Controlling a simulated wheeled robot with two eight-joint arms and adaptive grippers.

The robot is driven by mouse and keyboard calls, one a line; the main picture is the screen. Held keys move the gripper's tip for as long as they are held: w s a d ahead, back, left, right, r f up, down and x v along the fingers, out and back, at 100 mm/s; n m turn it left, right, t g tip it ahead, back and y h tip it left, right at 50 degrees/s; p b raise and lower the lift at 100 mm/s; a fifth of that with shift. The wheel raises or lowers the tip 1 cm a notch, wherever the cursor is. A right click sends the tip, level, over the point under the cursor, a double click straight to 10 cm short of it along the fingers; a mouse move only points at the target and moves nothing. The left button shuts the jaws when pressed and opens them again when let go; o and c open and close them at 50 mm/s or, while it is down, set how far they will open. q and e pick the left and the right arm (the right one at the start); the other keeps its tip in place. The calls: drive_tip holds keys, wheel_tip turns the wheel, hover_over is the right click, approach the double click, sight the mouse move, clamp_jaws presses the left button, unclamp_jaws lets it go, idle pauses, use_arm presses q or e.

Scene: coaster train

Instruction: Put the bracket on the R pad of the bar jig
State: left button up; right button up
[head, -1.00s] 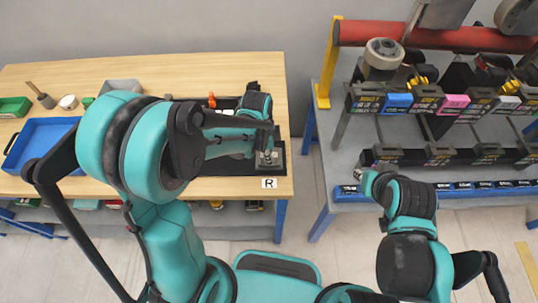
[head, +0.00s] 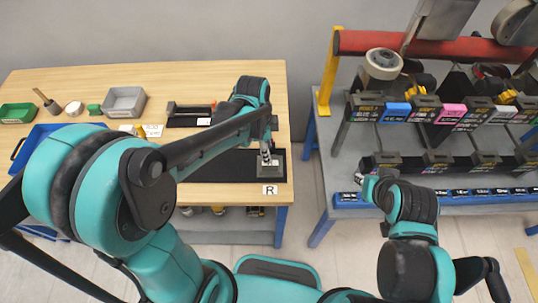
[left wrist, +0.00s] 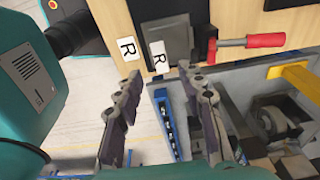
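The bar jig's dark base (head: 225,166) lies near the right front of the wooden table, with a grey square pad (head: 279,165) by a white R label (head: 269,190). The left wrist view shows a dark grey square plate (left wrist: 172,42) beside the R labels. I cannot make out a separate bracket. My left gripper (head: 265,155) is over the pad in the head view. My right gripper (head: 360,177) is by the shelf's front edge, too small to read.
A red-handled clamp (left wrist: 250,41) shows in the left wrist view. A grey tray (head: 124,101), green tray (head: 17,113) and blue tray (head: 40,132) are on the left of the table. The bin rack (head: 345,140) stands right, across a floor gap.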

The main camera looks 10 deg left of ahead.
use_arm(q)
drive_tip(key=s+a+r+n+t+y, duration=0.1)
drive_tip(key=s+a+r+n+t, duration=0.6)
drive_tip(key=n, duration=0.8)
wheel_tip(320, 180, up, 2)
drive_tip(key=shift+s+a+r+n+p, duration=0.3)
drive_tip(key=shift+s+n, duration=0.1)
drive_tip(key=shift+s, duration=0.85)
drive_tip(key=shift+f, duration=0.2)
wheel_tip(320, 180, down, 9)
drive_tip(key=b, duration=0.9)
drive_tip(key=shift+r, duration=0.15)
